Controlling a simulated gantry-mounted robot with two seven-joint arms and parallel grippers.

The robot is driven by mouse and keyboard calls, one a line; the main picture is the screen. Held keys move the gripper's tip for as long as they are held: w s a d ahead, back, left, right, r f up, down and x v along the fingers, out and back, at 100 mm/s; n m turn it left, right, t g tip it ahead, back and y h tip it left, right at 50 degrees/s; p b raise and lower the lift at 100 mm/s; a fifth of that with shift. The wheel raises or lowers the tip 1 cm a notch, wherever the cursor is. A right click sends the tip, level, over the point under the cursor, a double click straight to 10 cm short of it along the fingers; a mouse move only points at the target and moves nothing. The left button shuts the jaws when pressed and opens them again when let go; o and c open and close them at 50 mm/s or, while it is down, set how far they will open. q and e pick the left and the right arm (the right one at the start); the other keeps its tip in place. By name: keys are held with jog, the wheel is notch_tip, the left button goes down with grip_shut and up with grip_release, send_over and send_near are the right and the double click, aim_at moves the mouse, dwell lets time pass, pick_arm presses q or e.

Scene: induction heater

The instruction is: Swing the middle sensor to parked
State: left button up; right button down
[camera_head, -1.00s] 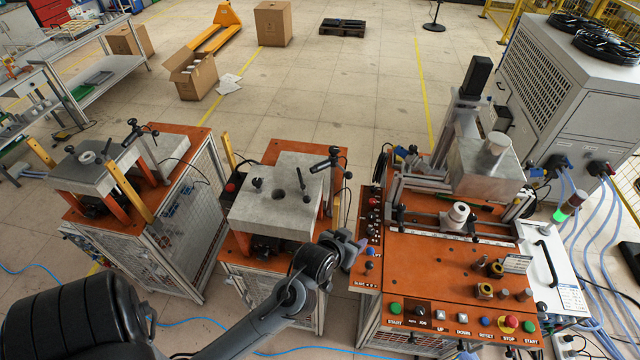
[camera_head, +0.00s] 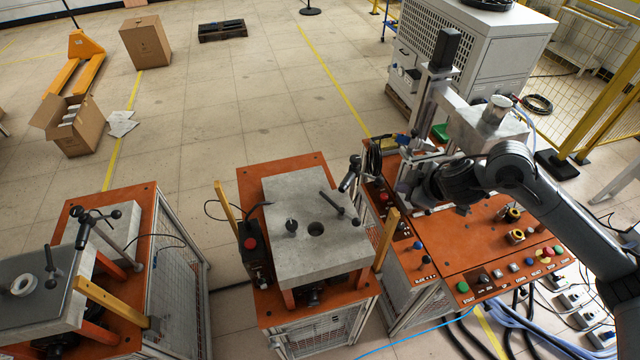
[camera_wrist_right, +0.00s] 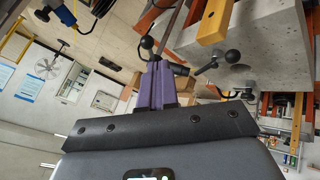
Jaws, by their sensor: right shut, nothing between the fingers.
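The middle sensor (camera_head: 349,175) is a short black barrel at the back right of the middle station, on a mount with black knobs. It leans over the right edge of the grey block (camera_head: 285,262), pointing down and left. My right gripper (camera_head: 408,192) is shut and empty, to the right of the sensor and apart from it in the head view. In the right wrist view its purple fingers (camera_wrist_right: 157,82) are together; a black ball knob (camera_wrist_right: 147,42) appears just beyond their tips. I cannot tell whether they touch. My left gripper is out of view.
A black-knobbed lever (camera_head: 340,209) stands on the block. Yellow posts (camera_head: 386,240) flank it. The heater machine (camera_head: 440,250) is close on the right, under my right arm. The left station (camera_head: 40,285) carries a similar sensor (camera_head: 83,234).

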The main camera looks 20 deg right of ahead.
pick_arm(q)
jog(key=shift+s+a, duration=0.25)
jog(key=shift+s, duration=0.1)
pick_arm(e)
jog(key=x, duration=1)
jog(key=shift+w+r, duration=0.15)
jog(key=shift+w, duration=0.1)
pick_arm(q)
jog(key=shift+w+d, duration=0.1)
pick_arm(e)
jog(key=shift+w+a, duration=0.1)
